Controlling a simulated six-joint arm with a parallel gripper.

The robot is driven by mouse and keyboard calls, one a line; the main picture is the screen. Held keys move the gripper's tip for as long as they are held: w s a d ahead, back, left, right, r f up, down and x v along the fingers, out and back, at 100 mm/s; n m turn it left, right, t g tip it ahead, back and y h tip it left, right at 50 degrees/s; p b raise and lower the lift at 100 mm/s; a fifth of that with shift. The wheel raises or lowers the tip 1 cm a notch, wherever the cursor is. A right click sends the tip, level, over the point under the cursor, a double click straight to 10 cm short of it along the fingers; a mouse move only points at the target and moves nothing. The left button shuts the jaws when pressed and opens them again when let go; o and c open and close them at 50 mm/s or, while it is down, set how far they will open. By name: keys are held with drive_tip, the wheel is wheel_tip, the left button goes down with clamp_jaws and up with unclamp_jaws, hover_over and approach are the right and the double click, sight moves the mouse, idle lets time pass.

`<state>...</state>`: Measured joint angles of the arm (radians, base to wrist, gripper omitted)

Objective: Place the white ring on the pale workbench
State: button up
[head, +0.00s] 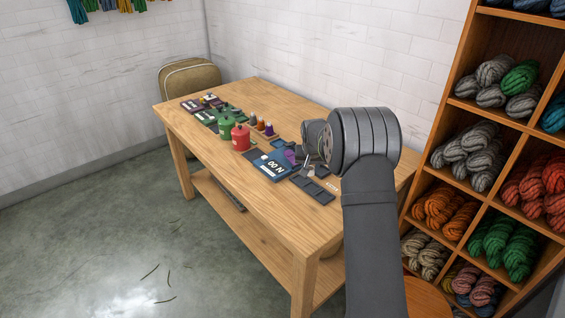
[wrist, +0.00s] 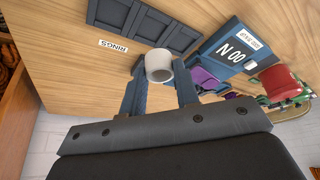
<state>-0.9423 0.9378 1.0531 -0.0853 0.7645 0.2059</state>
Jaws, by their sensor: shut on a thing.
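The white ring (wrist: 159,67) is held between the fingertips of my gripper (wrist: 160,78), which is shut on it in the wrist view. The ring appears to be above the pale wooden workbench (wrist: 60,70); the gap below it cannot be judged. In the head view the workbench (head: 285,222) stands along the white wall, and my gripper (head: 309,168) is over its right part, partly hidden by my own wrist. The ring is too small to make out clearly there.
Dark shallow trays (wrist: 150,25) lie beside a RINGS label (wrist: 113,47). A blue panel (head: 272,166), a red canister (head: 241,138) and a green canister (head: 225,125) stand left of my gripper. The bench's front is bare. Wool shelves (head: 480,150) rise at the right.

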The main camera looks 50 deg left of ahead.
drive_tip(key=s+a+f, duration=0.1)
drive_tip(key=a, duration=0.1)
drive_tip(key=s+a+f, duration=0.1)
drive_tip(key=a+f, duration=0.1)
drive_tip(key=a, duration=0.1)
drive_tip(key=s+a+f, duration=0.1)
drive_tip(key=a+f, duration=0.1)
drive_tip(key=shift+s+a+f, duration=0.1)
drive_tip(key=shift+s+a, duration=0.1)
drive_tip(key=shift+s, duration=0.1)
drive_tip(key=shift+f, duration=1.95)
drive_tip(key=shift+f, duration=0.1)
drive_tip(key=o, duration=1)
drive_tip(key=v, duration=1.2)
